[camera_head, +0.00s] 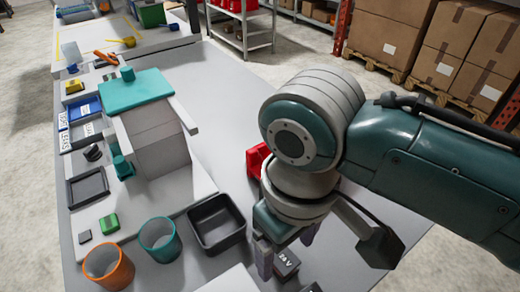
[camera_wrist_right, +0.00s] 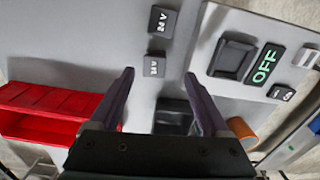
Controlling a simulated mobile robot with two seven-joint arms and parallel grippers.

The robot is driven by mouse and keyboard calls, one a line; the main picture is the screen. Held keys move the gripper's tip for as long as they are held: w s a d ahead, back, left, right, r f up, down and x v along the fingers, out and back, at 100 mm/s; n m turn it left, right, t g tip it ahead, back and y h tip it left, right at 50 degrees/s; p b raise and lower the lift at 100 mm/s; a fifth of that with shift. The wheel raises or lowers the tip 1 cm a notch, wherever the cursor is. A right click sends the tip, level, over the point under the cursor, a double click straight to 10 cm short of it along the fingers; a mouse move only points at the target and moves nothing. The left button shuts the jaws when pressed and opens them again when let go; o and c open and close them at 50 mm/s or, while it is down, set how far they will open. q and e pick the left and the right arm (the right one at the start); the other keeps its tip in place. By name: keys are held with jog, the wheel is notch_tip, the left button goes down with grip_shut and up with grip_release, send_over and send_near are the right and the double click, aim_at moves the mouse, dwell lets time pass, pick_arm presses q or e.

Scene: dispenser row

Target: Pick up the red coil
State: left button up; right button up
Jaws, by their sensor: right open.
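I cannot make out a red coil in either view. A red bin-like object (camera_head: 257,158) shows in the head view, partly hidden behind my right arm. It is at the left of the right wrist view (camera_wrist_right: 45,110), with an open front and a ribbed top. My right gripper (camera_head: 286,250) hangs low over the grey table, its fingers apart and nothing seen between them. My left gripper is not in view.
A black tray (camera_head: 217,222) stands left of the right gripper, with a teal cup (camera_head: 160,240) and an orange cup (camera_head: 108,266) beyond. A grey machine with a teal top (camera_head: 135,90) stands at the left. The table (camera_head: 225,90) is clear toward the back.

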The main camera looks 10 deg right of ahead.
aim_at(285, 261)
jog(key=f, duration=0.2)
jog(key=w+f+b, duration=0.1)
jog(key=f, duration=0.1)
jog(key=shift+d+f, duration=0.2)
jog(key=shift+f, duration=0.5)
jog(key=c, duration=0.4)
grip_shut()
